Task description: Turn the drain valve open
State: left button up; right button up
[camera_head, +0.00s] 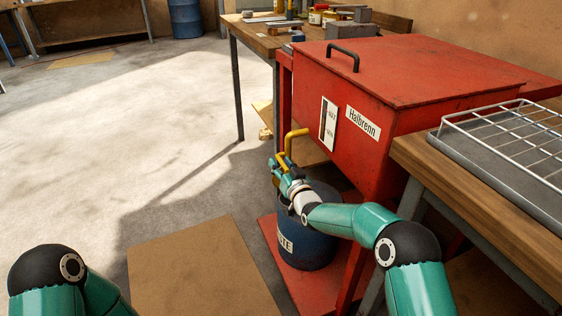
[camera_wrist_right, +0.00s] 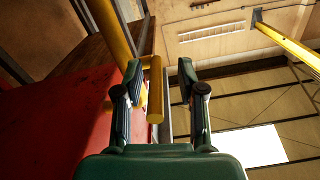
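The drain valve shows as a bent yellow handle (camera_head: 289,142) beside the lower left corner of the red tank (camera_head: 405,75). My right gripper (camera_head: 282,162) is at the handle's lower part, above a blue drum. In the right wrist view, my right gripper (camera_wrist_right: 159,72) is open. The rounded end of a yellow bar (camera_wrist_right: 155,92) lies between its fingers, nearer the left finger, with a gap to the right one. The valve body is hidden. Only part of my left arm shows at the lower left in the head view; my left gripper is out of the picture.
The blue drum (camera_head: 306,255) stands on a red base plate (camera_head: 285,262) under the tank. A wooden bench (camera_head: 430,165) with a wire rack (camera_head: 515,135) is at the right. A cluttered workbench (camera_head: 262,42) stands behind. A cardboard sheet (camera_head: 200,270) lies on the floor, which is open at the left.

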jog(key=shift+d, duration=0.15)
jog(key=shift+d, duration=0.1)
grip_shut()
jog(key=shift+d, duration=0.1)
